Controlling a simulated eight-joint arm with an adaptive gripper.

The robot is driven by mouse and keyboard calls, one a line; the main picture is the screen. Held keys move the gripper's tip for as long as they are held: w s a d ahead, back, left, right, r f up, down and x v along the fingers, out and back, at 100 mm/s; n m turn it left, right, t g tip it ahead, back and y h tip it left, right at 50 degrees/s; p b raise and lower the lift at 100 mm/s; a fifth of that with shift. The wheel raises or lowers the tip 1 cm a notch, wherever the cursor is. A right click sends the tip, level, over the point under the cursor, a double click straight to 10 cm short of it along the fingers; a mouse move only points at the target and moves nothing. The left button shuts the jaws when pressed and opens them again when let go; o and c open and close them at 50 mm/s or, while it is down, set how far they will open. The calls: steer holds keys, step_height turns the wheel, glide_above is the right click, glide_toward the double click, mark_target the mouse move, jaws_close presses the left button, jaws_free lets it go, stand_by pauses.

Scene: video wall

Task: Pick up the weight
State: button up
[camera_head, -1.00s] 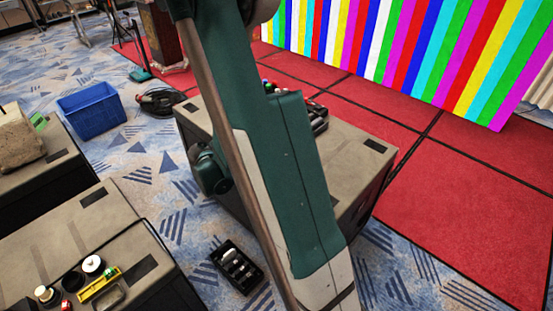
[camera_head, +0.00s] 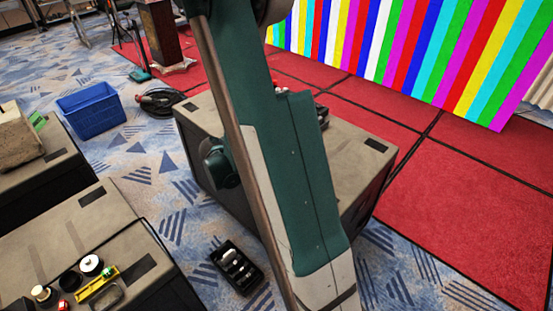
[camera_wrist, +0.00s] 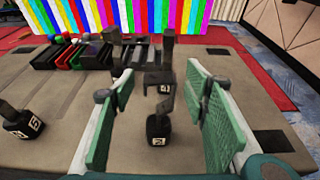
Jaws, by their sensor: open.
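In the wrist view, a black weight (camera_wrist: 158,128) with a white number label and an upright dark handle stands on the case top, between the finger lines. Another dark weight-like piece (camera_wrist: 158,82) shows just behind it, partly overlapped. A third black weight (camera_wrist: 20,124) with a white number stands at the far left. My gripper (camera_wrist: 158,92) is open, its green-padded fingers on either side of the middle weight, with gaps showing on both sides. In the head view my arm covers much of the case, and the gripper and weights are hidden.
The tan-topped case (camera_head: 350,160) carries a dark tray (camera_wrist: 88,54) with colored items at its back. A striped video wall (camera_head: 400,50) stands beyond on red flooring. A blue bin (camera_head: 90,109), a small black tray (camera_head: 236,267) and other cases stand left.

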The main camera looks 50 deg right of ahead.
steer(key=shift+x, duration=0.85)
steer(key=shift+c, duration=0.4)
jaws_close()
